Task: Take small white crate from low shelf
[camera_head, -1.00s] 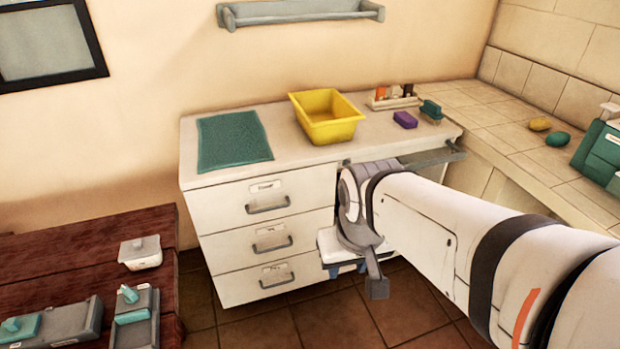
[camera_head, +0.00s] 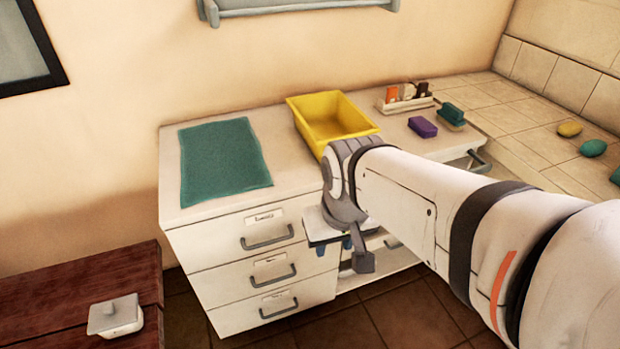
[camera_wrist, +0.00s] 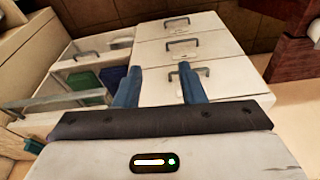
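I cannot make out a small white crate on the low shelf for certain. In the head view my arm hides most of the low open space (camera_head: 380,262) to the right of the drawers. The wrist view shows an open compartment (camera_wrist: 60,78) at the left, with a green bin (camera_wrist: 82,85) and a dark blue bin (camera_wrist: 112,76) inside. A small pale shape (camera_wrist: 121,43) behind them is too unclear to name. My gripper (camera_wrist: 158,86) has its two blue fingers apart with nothing between them, in front of the drawers. It shows partly in the head view (camera_head: 348,243).
The white drawer cabinet (camera_head: 270,268) carries a teal mat (camera_head: 225,162), a yellow basin (camera_head: 335,117), a purple sponge (camera_head: 422,127) and a white bottle caddy (camera_head: 405,104). A rail (camera_wrist: 55,100) crosses the compartment. A white lidded box (camera_head: 116,316) stands on the wooden table (camera_head: 80,278).

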